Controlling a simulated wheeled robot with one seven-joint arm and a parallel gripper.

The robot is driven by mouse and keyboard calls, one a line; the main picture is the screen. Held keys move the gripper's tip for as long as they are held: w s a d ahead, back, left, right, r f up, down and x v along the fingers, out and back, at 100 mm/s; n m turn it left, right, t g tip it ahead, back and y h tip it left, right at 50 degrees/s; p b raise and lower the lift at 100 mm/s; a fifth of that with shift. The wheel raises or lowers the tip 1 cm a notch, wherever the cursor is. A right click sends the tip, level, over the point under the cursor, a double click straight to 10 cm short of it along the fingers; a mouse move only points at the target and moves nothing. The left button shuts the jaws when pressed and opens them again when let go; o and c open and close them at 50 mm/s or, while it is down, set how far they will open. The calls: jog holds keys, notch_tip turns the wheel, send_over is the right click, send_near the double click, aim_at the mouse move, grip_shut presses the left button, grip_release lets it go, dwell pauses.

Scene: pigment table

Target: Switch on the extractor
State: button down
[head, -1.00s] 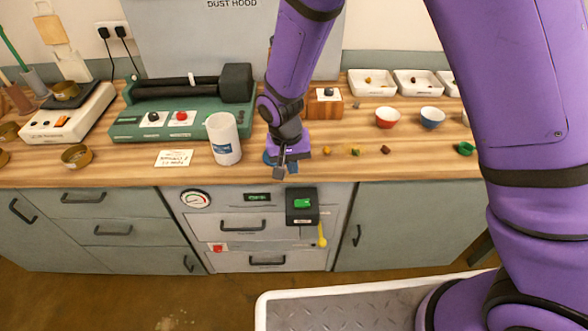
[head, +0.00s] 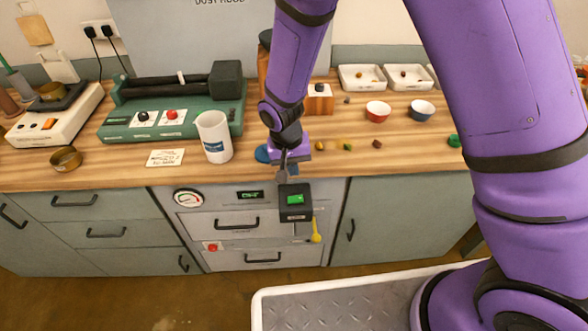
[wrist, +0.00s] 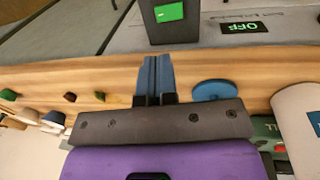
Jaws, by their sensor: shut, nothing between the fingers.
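The extractor's black switch box (head: 295,212) with a green button (head: 295,199) sticks out from the grey panel under the bench front. Its green button (wrist: 169,12) also shows at the top of the wrist view. The panel display (wrist: 245,27) reads OFF in the wrist view; the same display (head: 250,195) is lit green in the head view. My gripper (head: 283,177) points down at the bench's front edge, just above and slightly left of the box. Its blue fingers (wrist: 155,70) are together with nothing between them. They appear apart from the button.
A white jug (head: 214,137) and a green machine (head: 170,115) stand left. A yellow hanging piece (head: 316,232) is below the box's right side. A gauge (head: 187,198) sits left on the panel.

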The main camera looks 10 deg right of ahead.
aim_at(295, 199)
jog(key=f, duration=0.3)
jog(key=d+f, duration=0.1)
jog(key=f, duration=0.7)
jog(key=shift+d+f, duration=0.25)
jog(key=shift+d, duration=0.05)
jog(key=shift+d+f, duration=0.1)
jog(key=shift+f, duration=0.1)
jog(key=shift+a+r, duration=0.25)
jog(key=shift+a, duration=0.55)
